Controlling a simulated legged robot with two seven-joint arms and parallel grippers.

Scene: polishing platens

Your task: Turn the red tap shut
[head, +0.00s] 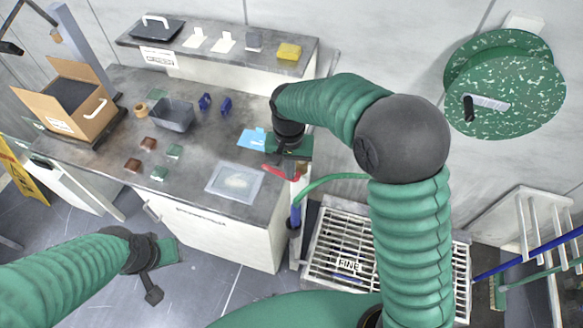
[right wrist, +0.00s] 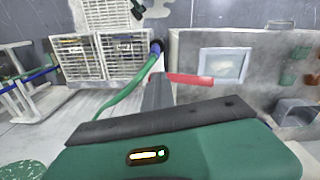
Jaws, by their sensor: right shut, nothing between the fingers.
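The red tap's lever (head: 279,172) shows at the right end of the bench, just left of my right gripper (head: 296,170). In the right wrist view, the red lever (right wrist: 190,79) points sideways to the right, just beyond the shut grey fingers (right wrist: 158,92). The fingers hide its left end and the tap body, and I cannot tell whether they touch it. The right gripper is shut and empty. A green hose (head: 330,179) with a blue end (head: 295,214) hangs below the tap. My left gripper (head: 154,289) is low at the left, away from the tap; its jaws are unclear.
The grey bench (head: 205,145) carries a cardboard box (head: 90,122), a grey bin (head: 172,117), several small blocks and a clear tray (head: 235,183). A floor grating (head: 335,238) lies right of the bench. A green hose reel (head: 515,100) is on the wall.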

